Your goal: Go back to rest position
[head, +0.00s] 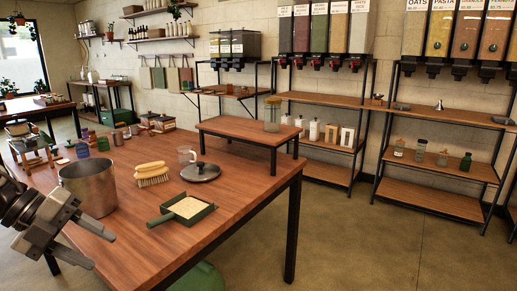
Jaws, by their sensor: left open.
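My left gripper (88,232) comes in from the left edge, over the near left edge of the wooden table (195,232). Its jaws are open, with nothing seen between them. It is in front of a metal bucket (89,187), which stands upright on the table, and it appears apart from it. My right gripper is not in view.
On the table are a brush (151,174), a green scoop (186,210) with grainy contents, a dark lid (200,172) and a clear cup (187,156). A small raised stand (240,130) bears a glass jar (272,114). Shelves (440,160) line the wall. The floor (375,245) at right is clear.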

